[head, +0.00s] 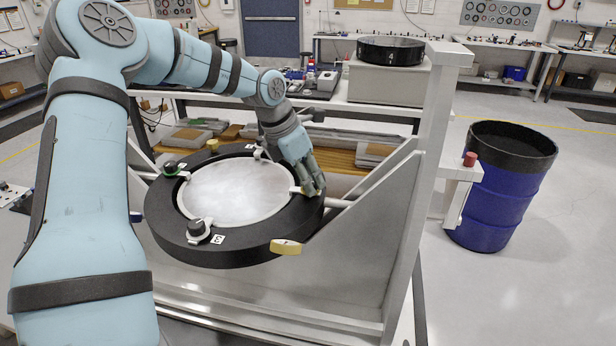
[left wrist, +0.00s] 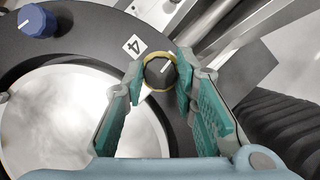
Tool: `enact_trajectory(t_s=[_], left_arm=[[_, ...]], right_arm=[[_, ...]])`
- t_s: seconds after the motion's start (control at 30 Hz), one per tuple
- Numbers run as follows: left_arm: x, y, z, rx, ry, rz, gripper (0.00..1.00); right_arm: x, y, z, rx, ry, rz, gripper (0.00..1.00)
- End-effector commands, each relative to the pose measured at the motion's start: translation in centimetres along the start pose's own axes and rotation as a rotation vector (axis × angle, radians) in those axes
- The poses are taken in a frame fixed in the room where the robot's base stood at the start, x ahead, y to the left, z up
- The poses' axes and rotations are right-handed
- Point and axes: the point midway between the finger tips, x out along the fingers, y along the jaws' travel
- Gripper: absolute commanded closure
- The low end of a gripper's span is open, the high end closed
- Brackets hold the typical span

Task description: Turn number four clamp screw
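The number four clamp screw (left wrist: 160,72) is a dark round knob with a white line on top and a yellow ring around it. It stands on the black ring fixture (head: 230,252) beside a white label marked 4 (left wrist: 134,45). My left gripper (left wrist: 161,76) has its green-padded fingers on either side of the knob, seemingly touching it. In the head view my left gripper (head: 312,188) is at the right of the ring and largely hides this screw. The round mirror (head: 233,192) lies inside the ring. My right gripper is not in view.
Another clamp knob (head: 198,228) stands at the front by label 3 (head: 218,239), a green-ringed one (head: 170,168) at the left. A blue knob (left wrist: 37,20) shows in the left wrist view. A white upright frame (head: 418,190) and a blue drum (head: 498,190) stand to the right.

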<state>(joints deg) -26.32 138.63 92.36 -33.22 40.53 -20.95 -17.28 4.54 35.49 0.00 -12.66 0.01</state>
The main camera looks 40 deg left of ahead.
Motion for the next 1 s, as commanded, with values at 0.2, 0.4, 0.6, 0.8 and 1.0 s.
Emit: enact_trajectory(t_s=[0.2, 0.4, 0.6, 0.8, 1.0], left_arm=[[0.03, 0.01, 0.05, 0.002, -0.001, 0.0, 1.0], [-0.02, 0.06, 0.04, 0.03, -0.001, -0.011, 1.0], [-0.05, 0.14, 0.05, 0.115, -0.001, -0.048, 1.0], [0.02, 0.26, 0.06, 0.253, -0.001, -0.104, 1.0], [0.12, 0.37, 0.09, 0.401, -0.001, -0.164, 1.0]], right_arm=[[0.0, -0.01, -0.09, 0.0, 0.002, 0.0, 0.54], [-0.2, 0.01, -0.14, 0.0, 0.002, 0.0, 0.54], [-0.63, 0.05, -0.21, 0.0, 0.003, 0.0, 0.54], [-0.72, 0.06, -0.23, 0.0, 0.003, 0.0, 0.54], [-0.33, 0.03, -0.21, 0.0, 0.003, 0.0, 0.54]])
